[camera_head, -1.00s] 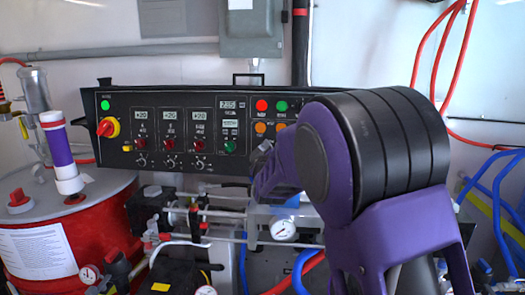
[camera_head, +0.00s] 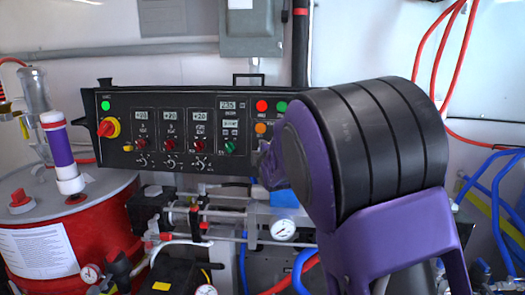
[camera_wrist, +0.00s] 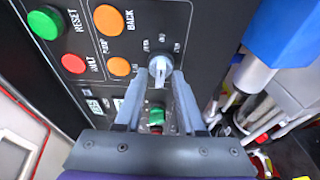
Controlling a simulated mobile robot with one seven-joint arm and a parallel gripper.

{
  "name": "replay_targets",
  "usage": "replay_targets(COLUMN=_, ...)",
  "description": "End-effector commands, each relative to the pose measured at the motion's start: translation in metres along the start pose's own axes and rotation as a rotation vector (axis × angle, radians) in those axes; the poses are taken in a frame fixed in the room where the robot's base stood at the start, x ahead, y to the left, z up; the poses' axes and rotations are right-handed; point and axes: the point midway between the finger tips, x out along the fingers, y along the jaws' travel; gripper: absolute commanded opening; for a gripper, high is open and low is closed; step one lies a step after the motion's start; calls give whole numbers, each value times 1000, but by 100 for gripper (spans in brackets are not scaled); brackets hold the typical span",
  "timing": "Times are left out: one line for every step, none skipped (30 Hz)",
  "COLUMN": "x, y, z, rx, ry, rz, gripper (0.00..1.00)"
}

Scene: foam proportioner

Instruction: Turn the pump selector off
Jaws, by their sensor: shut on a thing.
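The pump selector (camera_wrist: 160,66) is a small pale grey knob on the black control panel, with small labels around it in the wrist view. My gripper (camera_wrist: 157,80) has its two grey fingers on either side of the knob and is shut on it. The label that the knob points to is too small to read. In the head view my purple and black arm reaches to the right part of the control panel (camera_head: 150,97). It hides the selector and the fingertips there.
A green knob (camera_wrist: 157,116) sits close by between my fingers' bases. Orange BACK (camera_wrist: 109,19), green RESET (camera_wrist: 45,23) and red (camera_wrist: 73,63) buttons lie to the left. A blue part (camera_wrist: 283,30) and metal pipes crowd the right side.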

Motion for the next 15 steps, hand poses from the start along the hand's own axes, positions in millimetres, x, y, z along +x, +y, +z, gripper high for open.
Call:
replay_targets(x=0, y=0, z=0, rx=-12, ry=1, rz=-3, gripper=0)
replay_targets(x=0, y=0, z=0, rx=-18, ry=1, rz=-4, gripper=0)
replay_targets(x=0, y=0, z=0, rx=-25, ry=1, rz=-6, gripper=0)
replay_targets(x=0, y=0, z=0, rx=-30, ry=0, rz=-7, gripper=0)
replay_targets(x=0, y=0, z=0, rx=-33, ry=0, rz=-8, gripper=0)
replay_targets(x=0, y=0, z=0, rx=-36, ry=0, rz=-9, gripper=0)
replay_targets(x=0, y=0, z=0, rx=-38, ry=0, rz=-9, gripper=0)
replay_targets(x=0, y=0, z=0, rx=-39, ry=0, rz=-10, gripper=0)
replay_targets(x=0, y=0, z=0, rx=-40, ry=0, rz=-10, gripper=0)
replay_targets(x=0, y=0, z=0, rx=-41, ry=0, rz=-10, gripper=0)
replay_targets(x=0, y=0, z=0, rx=-41, ry=0, rz=-10, gripper=0)
replay_targets(x=0, y=0, z=0, rx=-41, ry=0, rz=-10, gripper=0)
replay_targets(x=0, y=0, z=0, rx=-41, ry=0, rz=-10, gripper=0)
replay_targets(x=0, y=0, z=0, rx=-40, ry=0, rz=-10, gripper=0)
replay_targets(x=0, y=0, z=0, rx=-40, ry=0, rz=-10, gripper=0)
